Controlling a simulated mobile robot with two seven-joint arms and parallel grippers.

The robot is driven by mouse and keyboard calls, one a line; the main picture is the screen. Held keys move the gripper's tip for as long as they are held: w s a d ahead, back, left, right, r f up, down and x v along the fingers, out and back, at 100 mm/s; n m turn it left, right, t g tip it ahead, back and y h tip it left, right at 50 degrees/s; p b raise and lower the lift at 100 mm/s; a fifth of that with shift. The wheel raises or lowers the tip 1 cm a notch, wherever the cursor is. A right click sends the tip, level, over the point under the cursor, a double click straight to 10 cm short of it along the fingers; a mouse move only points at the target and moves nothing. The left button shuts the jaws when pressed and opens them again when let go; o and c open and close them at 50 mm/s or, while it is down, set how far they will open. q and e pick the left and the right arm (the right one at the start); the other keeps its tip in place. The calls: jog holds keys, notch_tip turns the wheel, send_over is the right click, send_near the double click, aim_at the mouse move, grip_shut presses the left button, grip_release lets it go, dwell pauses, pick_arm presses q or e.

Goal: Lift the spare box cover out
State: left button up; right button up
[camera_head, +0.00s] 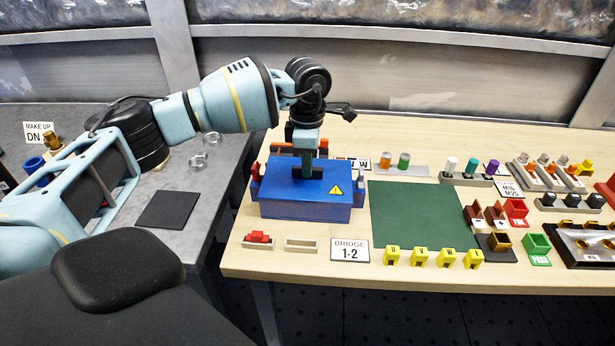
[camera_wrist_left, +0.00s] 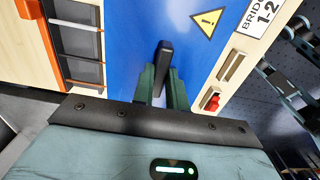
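The blue box cover (camera_head: 290,207) carries a yellow warning triangle and stands upright on the wooden table, left of the green mat. It fills much of the left wrist view (camera_wrist_left: 120,30). A black upright handle (camera_wrist_left: 163,62) rises from its top. My left gripper (camera_head: 305,172) points straight down over the middle of the cover. In the left wrist view its two dark green fingers (camera_wrist_left: 162,88) lie close on both sides of the handle and look shut on it. The cover's underside is hidden. My right gripper is not in view.
Red and blue holders (camera_head: 255,180) stand close at the cover's left end. A BRIDGE 1-2 sign (camera_head: 350,250) and small trays (camera_head: 300,245) lie in front. The green mat (camera_head: 425,215) to the right is bare. Yellow parts (camera_head: 420,257) line its front edge.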

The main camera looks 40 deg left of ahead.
pick_arm(q)
grip_shut()
jog(key=shift+r, duration=0.1)
jog(key=shift+r, duration=0.2)
jog(key=r, duration=0.3)
jog(key=shift+s+d, duration=0.15)
jog(key=shift+d, duration=0.05)
jog(key=s+d+r, duration=0.1)
jog(key=s+d, duration=0.9)
jog(key=s, duration=0.1)
jog(key=shift+s+d+r+b, duration=0.2)
jog(key=shift+s+d+b, duration=0.05)
jog(key=shift+b, duration=0.2)
